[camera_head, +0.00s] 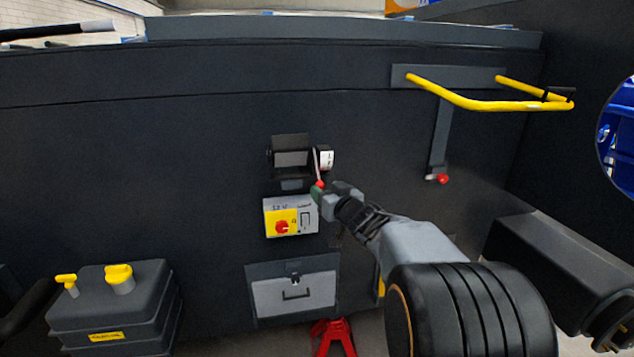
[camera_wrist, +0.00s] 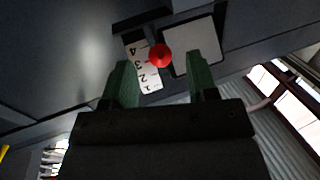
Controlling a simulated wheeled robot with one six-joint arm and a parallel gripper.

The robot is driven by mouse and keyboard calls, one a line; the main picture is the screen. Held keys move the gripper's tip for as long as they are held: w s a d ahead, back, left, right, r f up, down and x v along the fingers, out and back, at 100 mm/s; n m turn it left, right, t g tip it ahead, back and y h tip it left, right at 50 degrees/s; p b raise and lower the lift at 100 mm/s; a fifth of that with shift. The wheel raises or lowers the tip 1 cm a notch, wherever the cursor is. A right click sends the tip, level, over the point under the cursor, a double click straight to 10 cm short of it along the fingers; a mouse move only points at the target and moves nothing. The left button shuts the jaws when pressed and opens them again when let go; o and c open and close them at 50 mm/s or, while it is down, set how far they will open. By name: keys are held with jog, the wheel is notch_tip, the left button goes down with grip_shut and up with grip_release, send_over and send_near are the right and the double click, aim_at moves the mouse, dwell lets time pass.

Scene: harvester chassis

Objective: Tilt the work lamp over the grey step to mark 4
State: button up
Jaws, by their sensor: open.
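The work lamp (camera_head: 291,157) is a dark housing with a pale grey face on the dark chassis wall; its face also shows in the wrist view (camera_wrist: 193,52). A white number scale (camera_head: 327,158) sits at its right side; in the wrist view the scale (camera_wrist: 146,78) shows 4, 3 and 2. A lever with a red ball knob (camera_head: 319,184) hangs beside it. In the wrist view the knob (camera_wrist: 160,56) lies near the 3, but I cannot tell the exact reading. My gripper (camera_wrist: 162,77) is open, its green fingers on either side of the knob's line; contact is unclear.
A grey box with a red switch on yellow (camera_head: 283,226) is close below the lamp. A grey panel with a handle (camera_head: 294,294) is lower. A yellow rail (camera_head: 480,102) and another red-knobbed lever (camera_head: 440,178) are right. A dark tank (camera_head: 112,305) is lower left.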

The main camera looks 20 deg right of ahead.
aim_at(317, 183)
jog(key=shift+w+a+p, duration=0.15)
jog(key=shift+w+p, duration=0.05)
jog(key=shift+w, duration=1.2)
jog(key=shift+w+a+p, duration=0.1)
jog(key=shift+w+p, duration=0.1)
jog(key=shift+w, duration=1.15)
jog(key=shift+c, duration=0.2)
grip_shut()
